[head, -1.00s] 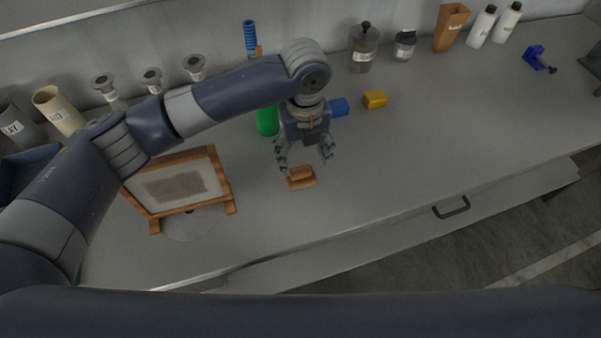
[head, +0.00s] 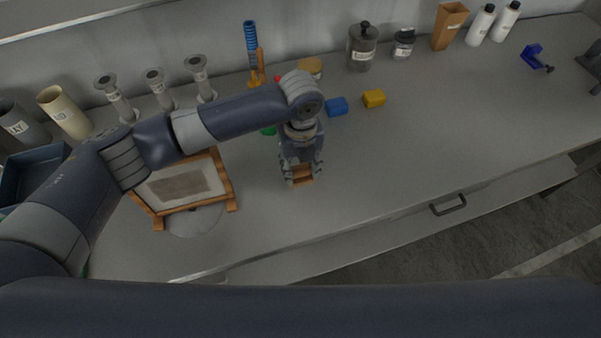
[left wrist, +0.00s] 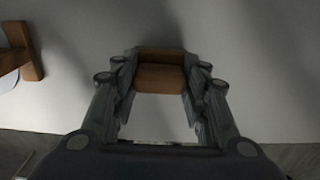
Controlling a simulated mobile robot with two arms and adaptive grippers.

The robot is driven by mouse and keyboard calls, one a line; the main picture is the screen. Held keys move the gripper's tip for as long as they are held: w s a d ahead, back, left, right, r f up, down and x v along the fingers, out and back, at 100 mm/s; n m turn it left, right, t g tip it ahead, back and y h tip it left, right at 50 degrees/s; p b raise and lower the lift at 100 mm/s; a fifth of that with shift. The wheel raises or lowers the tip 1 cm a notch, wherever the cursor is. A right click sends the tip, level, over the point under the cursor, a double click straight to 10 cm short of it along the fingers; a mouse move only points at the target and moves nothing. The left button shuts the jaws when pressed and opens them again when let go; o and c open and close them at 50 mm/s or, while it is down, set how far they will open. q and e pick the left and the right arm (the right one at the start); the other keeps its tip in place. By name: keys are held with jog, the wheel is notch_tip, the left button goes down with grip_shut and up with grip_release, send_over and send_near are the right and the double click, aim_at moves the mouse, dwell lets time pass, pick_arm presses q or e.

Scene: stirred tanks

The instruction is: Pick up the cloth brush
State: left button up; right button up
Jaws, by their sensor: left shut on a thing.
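The cloth brush (head: 301,176) is a small orange-brown block on the grey worktop, near its front edge. My left gripper (head: 302,174) is over it, pointing down, with its fingers on either side of the brush. In the left wrist view the brush (left wrist: 160,76) lies between the fingertips of the left gripper (left wrist: 160,84), which are closed on its two ends. The fingers hide part of the brush in the head view. I cannot tell whether the brush is clear of the worktop. My right gripper is not in view.
A wooden-framed screen (head: 236,204) stands just left of the brush. A blue block (head: 337,106) and a yellow block (head: 374,98) lie behind to the right. Jars and bottles line the wall. The worktop right of the brush is clear.

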aim_at(300, 167)
pick_arm(q)
jog(key=shift+r+b, duration=0.35)
jog(key=shift+r, duration=0.2)
notch_tip(300, 167, up, 2)
jog(key=shift+r+b, duration=0.2)
jog(key=shift+b, duration=0.4)
jog(key=s+a+r+b, duration=0.1)
jog(key=s+a+b, duration=0.2)
jog(key=s+a, duration=0.7)
jog(key=shift+s+a+r, duration=0.25)
jog(key=shift+s+a, duration=0.1)
jog(key=shift+s, duration=0.65)
